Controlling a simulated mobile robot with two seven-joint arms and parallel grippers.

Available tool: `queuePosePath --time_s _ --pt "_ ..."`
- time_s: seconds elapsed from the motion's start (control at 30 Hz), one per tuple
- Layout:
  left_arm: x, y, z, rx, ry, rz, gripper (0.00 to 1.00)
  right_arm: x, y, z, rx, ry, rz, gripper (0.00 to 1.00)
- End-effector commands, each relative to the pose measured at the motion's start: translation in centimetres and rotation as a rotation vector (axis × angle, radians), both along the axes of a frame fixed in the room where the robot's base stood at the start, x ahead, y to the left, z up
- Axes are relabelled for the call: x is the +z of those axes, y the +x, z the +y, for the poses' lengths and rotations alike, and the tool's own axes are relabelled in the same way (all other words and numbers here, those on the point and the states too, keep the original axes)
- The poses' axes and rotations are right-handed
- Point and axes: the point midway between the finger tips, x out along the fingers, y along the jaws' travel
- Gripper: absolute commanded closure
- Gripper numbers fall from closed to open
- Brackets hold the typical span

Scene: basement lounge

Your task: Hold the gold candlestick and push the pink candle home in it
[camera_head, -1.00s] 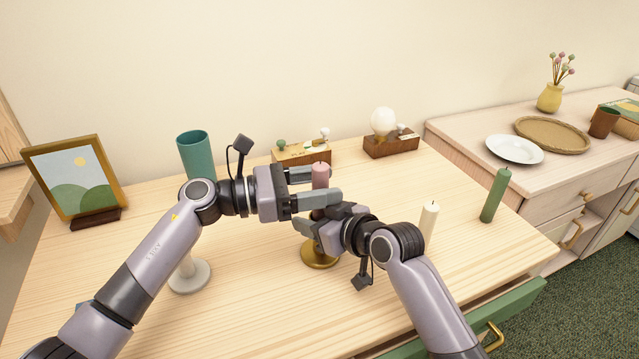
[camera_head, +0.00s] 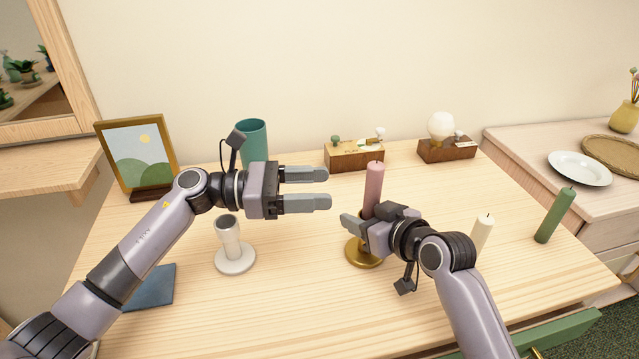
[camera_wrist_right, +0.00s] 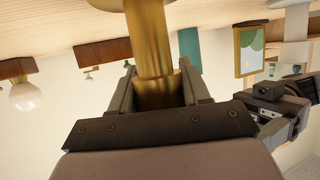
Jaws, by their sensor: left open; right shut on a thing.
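The pink candle (camera_head: 373,188) stands upright in the top of the gold candlestick (camera_head: 362,254); how deep it sits is hidden behind my right gripper. My right gripper (camera_head: 358,226) is shut on the candlestick's stem, which also shows between the fingers in the right wrist view (camera_wrist_right: 157,62). The candlestick's round base is on the table. My left gripper (camera_head: 328,189) is open and empty, to the left of the candle and apart from it, its fingers pointing right.
A white candlestick (camera_head: 232,248) stands empty at the left, with a teal cup (camera_head: 253,143) behind. A cream candle (camera_head: 482,232) and a green candle (camera_head: 555,215) stand at the right. Wooden boxes (camera_head: 354,157) and a picture frame (camera_head: 139,155) line the back. The front middle is clear.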

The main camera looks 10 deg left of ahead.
Motion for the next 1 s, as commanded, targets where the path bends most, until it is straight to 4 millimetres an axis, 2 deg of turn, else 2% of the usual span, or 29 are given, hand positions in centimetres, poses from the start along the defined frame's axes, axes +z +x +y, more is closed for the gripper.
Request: queuePosePath --time_s 0.17,0.2,0.27,0.67,1.0 --pt "0.0 0.0 0.0 0.000 0.000 0.000 0.36 0.0 0.0 0.0 0.000 0.000 0.000 0.88" --pt "0.0 0.0 0.0 0.000 -0.001 0.000 0.36 0.0 0.0 0.0 0.000 0.000 0.000 0.41" --pt "0.0 0.0 0.0 0.000 -0.001 0.000 0.36 0.0 0.0 0.0 0.000 0.000 0.000 0.24" --pt "0.0 0.0 -0.1 0.000 -0.001 0.000 0.36 0.1 -0.3 -0.3 0.000 0.000 0.000 0.24" --pt "0.0 0.0 0.0 0.001 -0.001 0.000 0.36 1.6 -3.0 -2.8 0.000 -0.002 -0.001 0.24"
